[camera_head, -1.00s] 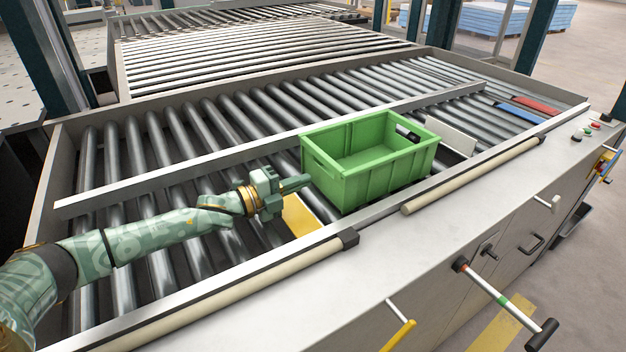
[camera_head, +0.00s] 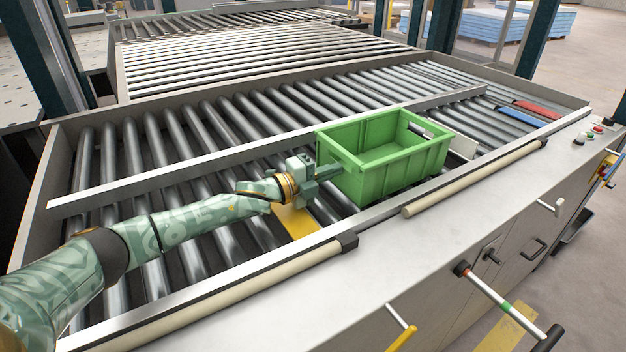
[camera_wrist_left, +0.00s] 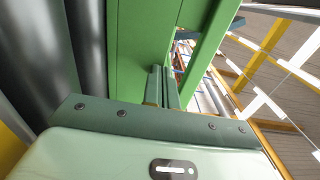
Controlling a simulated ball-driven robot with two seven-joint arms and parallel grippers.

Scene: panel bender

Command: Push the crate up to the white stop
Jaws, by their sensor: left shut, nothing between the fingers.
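The green crate (camera_head: 385,158) stands upright and empty on the rollers, in the lane between two metal rails. The white stop (camera_head: 462,146) is a flat plate at the crate's far right end; the crate hides part of it. I cannot tell whether they touch. My left gripper (camera_head: 326,172) is shut and empty, its fingertips at the crate's near left end wall. In the left wrist view the shut fingers (camera_wrist_left: 162,88) point at the green crate wall (camera_wrist_left: 138,50), touching or very close. My right gripper is not in view.
A yellow plate (camera_head: 297,221) lies among the rollers behind the crate. A metal rail (camera_head: 180,178) bounds the lane on the far side; cream bars (camera_head: 470,180) line the near edge. Blue (camera_head: 522,116) and red (camera_head: 538,108) strips lie beyond the stop.

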